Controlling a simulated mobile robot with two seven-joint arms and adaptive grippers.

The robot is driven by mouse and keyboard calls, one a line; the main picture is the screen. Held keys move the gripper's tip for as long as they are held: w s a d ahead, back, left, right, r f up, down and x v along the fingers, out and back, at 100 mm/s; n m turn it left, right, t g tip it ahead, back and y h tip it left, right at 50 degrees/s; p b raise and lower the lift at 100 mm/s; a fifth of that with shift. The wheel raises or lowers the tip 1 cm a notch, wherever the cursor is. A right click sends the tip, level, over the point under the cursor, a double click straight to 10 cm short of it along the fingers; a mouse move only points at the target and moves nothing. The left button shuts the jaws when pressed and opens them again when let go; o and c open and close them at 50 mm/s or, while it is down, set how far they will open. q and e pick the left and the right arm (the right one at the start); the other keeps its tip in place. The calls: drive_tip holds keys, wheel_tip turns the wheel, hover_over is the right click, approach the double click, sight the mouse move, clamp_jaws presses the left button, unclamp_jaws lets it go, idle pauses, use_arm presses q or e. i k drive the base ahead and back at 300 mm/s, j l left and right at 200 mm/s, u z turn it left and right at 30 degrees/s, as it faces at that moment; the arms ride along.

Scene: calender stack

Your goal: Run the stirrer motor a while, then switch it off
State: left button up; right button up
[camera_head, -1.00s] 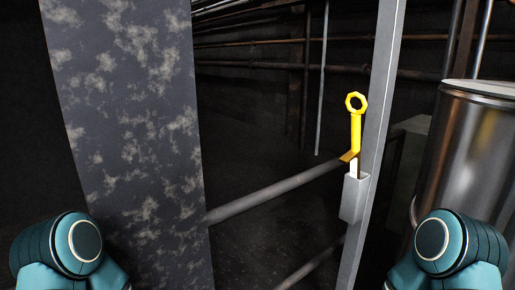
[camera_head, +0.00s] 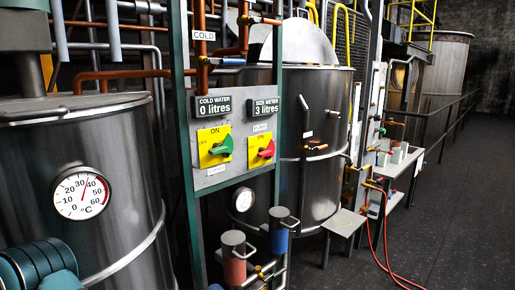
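I cannot make out a stirrer motor for certain in the head view. A grey control panel has a green rotary knob (camera_head: 222,147) and a red rotary knob (camera_head: 265,150), each on a yellow plate marked ON and OFF. The small labels by the knobs are too small to read surely. Above them, one display (camera_head: 213,105) reads COLD WATER 0 litres and another display (camera_head: 266,108) reads SIZE METER 3 litres. Only a teal link of my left arm shows at the lower left. Neither gripper is in view.
A large steel vat (camera_head: 125,160) with a round dial thermometer (camera_head: 82,193) stands at the left. Another steel vat (camera_head: 318,120) stands behind the panel. Two small pumps, one red (camera_head: 234,262) and one blue (camera_head: 278,238), stand below it. Red hoses lie on the dark floor (camera_head: 440,220), which is open at right.

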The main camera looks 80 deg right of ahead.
sight(223, 147)
drive_tip(key=z, duration=2.55)
